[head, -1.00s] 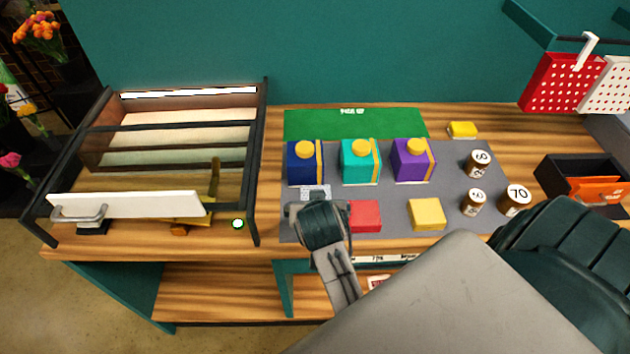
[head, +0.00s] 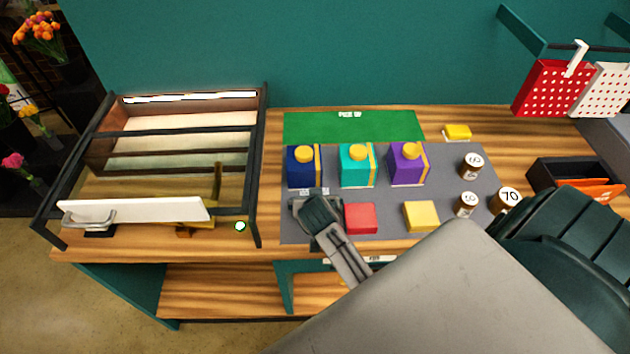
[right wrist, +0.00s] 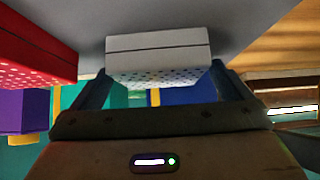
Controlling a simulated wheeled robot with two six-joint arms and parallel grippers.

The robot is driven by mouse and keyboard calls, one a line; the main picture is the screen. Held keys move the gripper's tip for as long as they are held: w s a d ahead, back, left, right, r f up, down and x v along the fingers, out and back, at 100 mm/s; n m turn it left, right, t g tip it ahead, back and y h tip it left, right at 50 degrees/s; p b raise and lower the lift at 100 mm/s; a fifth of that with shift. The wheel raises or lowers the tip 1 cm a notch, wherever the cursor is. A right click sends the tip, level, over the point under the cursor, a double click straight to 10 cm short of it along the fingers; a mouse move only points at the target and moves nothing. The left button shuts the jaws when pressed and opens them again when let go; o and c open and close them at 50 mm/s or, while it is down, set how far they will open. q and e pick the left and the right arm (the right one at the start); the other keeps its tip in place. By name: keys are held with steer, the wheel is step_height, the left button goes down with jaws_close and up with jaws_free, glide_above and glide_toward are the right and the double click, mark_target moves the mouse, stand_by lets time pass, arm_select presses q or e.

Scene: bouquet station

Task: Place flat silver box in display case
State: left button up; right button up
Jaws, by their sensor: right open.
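The flat silver box (right wrist: 158,48) lies on the grey mat, its dotted top showing in the right wrist view. In the head view only a sliver of the silver box (head: 314,190) shows; my right gripper hides the rest. My right gripper (head: 312,204) is low over the front left of the mat. In the right wrist view its open fingers (right wrist: 159,72) stand at either side of the box; whether they touch it I cannot tell. The display case (head: 263,150), a dark frame with a white handled front panel, stands at the left. My left gripper is not in view.
A red box (head: 361,218) sits close right of my right gripper, then a yellow box (head: 421,216). Navy (head: 303,168), teal (head: 356,167) and purple (head: 407,165) boxes stand behind. Several labelled jars are at the mat's right. The green mat (head: 350,127) is clear.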

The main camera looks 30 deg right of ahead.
steer(key=shift+w+d+f, duration=0.15)
steer(key=shift+w+f, duration=0.1)
steer(key=c, duration=1.1)
steer(key=shift+c, duration=0.2)
steer(key=shift+r, duration=0.15)
